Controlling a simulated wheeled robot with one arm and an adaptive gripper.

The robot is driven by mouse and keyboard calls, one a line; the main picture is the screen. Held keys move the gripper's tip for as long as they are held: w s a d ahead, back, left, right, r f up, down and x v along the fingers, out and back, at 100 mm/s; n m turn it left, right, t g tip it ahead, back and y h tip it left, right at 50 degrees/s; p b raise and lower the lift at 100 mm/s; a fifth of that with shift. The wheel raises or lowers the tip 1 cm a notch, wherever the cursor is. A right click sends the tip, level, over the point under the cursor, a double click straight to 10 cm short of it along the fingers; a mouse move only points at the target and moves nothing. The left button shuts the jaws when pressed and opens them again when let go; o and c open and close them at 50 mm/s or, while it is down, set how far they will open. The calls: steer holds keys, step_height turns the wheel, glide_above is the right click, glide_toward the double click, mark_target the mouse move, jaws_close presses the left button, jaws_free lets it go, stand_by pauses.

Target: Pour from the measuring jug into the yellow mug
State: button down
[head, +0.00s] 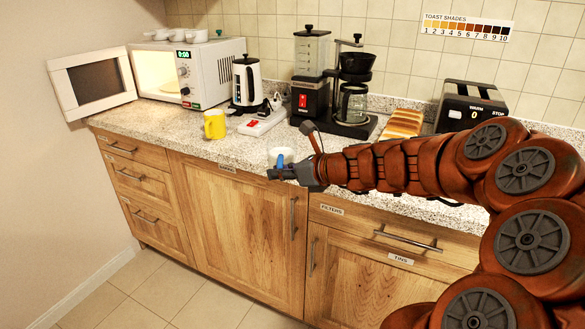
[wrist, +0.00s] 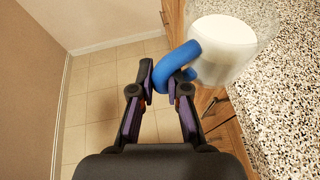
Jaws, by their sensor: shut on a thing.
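The yellow mug (head: 215,124) stands upright on the granite counter, left of the white power strip. The measuring jug (head: 281,155) is a clear vessel with a blue handle; in the wrist view the jug (wrist: 226,48) shows white contents inside. My gripper (head: 280,170) is at the counter's front edge, right of and nearer than the mug. In the wrist view my gripper (wrist: 164,82) is shut on the jug's blue handle (wrist: 176,64). The jug is at the counter's front edge; whether it touches the counter is unclear.
A power strip (head: 262,122) and white kettle (head: 247,80) stand behind and right of the mug. A coffee maker (head: 352,100), bread slices (head: 401,124) and toaster (head: 470,104) are farther right. The open microwave (head: 190,72) is at left. Bare counter (head: 180,130) lies left of the mug.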

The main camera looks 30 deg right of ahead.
steer(key=w+a+f, duration=0.2)
steer(key=w+a, duration=0.3)
steer(key=a, duration=0.2)
steer(key=w+a+f+m+h, duration=0.1)
steer(key=w+a+f, duration=0.2)
steer(key=w+a, duration=0.3)
steer(key=shift+w+a+t, duration=0.2)
steer(key=shift+a+t, duration=0.2)
steer(key=shift+a, duration=0.6)
steer(key=shift+d, duration=0.1)
